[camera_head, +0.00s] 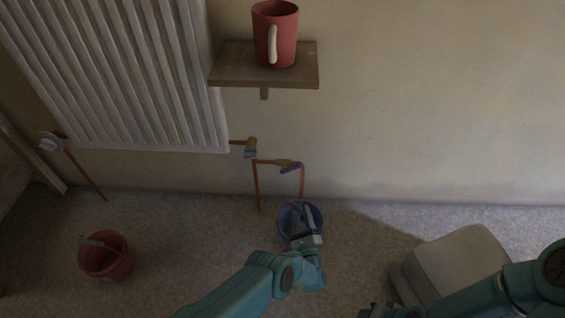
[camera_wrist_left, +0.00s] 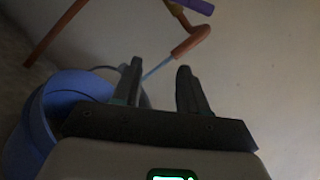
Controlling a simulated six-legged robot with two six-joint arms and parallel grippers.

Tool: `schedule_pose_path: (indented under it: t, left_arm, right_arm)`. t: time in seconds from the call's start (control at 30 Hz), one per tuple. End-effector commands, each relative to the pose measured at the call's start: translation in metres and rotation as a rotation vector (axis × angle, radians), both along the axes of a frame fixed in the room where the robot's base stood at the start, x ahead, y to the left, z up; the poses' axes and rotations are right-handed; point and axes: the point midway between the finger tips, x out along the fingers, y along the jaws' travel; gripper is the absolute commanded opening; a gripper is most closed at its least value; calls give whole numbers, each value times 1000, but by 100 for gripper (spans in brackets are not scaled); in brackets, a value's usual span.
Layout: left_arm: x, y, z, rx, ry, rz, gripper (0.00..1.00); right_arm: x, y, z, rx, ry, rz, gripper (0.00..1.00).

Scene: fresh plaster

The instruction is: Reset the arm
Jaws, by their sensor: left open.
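My left arm (camera_head: 250,282) reaches up from the bottom of the head view. Its gripper (camera_head: 301,218) is over or beside a blue bucket (camera_head: 285,222) on the floor, under a copper pipe end. In the left wrist view the gripper (camera_wrist_left: 160,78) is open, with nothing visible between its fingers. The blue bucket (camera_wrist_left: 38,125) is to its left, and its handle passes behind the left finger. My right arm (camera_head: 480,297) comes in from the right. Its gripper (camera_head: 375,311) is partly cut off at the bottom edge, and its jaws are unclear.
A copper pipe (camera_head: 302,182) with a purple-handled valve (camera_head: 291,167) is close above the left gripper. A thin bluish line below the pipe end (camera_wrist_left: 192,40) looks like water. A shelf (camera_head: 240,68) holds a red mug (camera_head: 288,38). A red bucket (camera_head: 108,262) and pale block (camera_head: 460,262) flank the arms.

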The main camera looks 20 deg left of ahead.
Motion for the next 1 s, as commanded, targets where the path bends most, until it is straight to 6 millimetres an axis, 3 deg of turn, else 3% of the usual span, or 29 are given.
schedule_pose_path:
  t: [0.2,0.7,0.77,0.87,1.0]
  left_arm:
    - [-15,-8,-4,1,-2,-4,43]
    - [-13,-9,1,-11,-3,-12,43]
    - [-9,-8,11,-56,2,-34,43]
    - [2,-6,40,-240,29,-114,43]
    - [10,-3,84,-664,114,-214,43]
  right_arm:
    - [0,0,-2,0,0,-1,29]
    - [0,0,2,0,1,-1,29]
    - [-1,0,13,1,4,1,29]
    - [-5,2,47,3,14,6,29]
    - [-12,5,103,8,35,15,29]
